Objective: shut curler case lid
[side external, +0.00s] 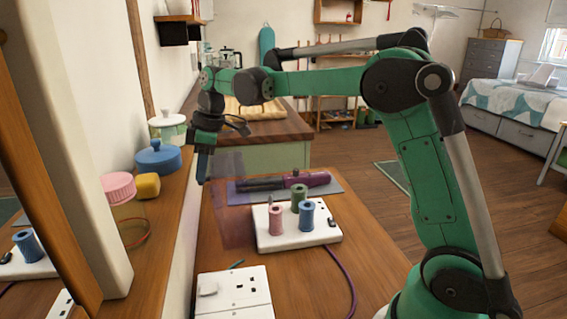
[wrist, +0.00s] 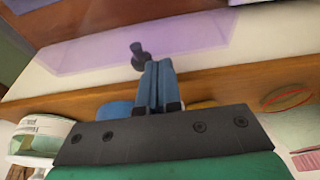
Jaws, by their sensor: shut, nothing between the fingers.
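The curler case is a white base (side external: 300,240) on the wooden table, with a pink, a green and a blue curler standing on it. Its see-through purple lid (side external: 230,205) stands open, raised along the left side of the base. In the wrist view, the lid (wrist: 85,58) shows as a faint purple sheet against a white surface. My gripper (side external: 204,176) points down, shut and empty, beside the lid's upper left edge; I cannot tell whether it touches. Its blue fingers show in the wrist view (wrist: 157,66), close to a small dark knob-like piece (wrist: 138,50).
A wooden ledge on the left holds a blue pot (side external: 158,158), a yellow block (side external: 147,187) and a pink-lidded jar (side external: 119,188). A purple styling tool (side external: 310,179) lies on a grey mat behind the case. A white socket panel (side external: 234,294) is in front. The table's right side is mostly clear.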

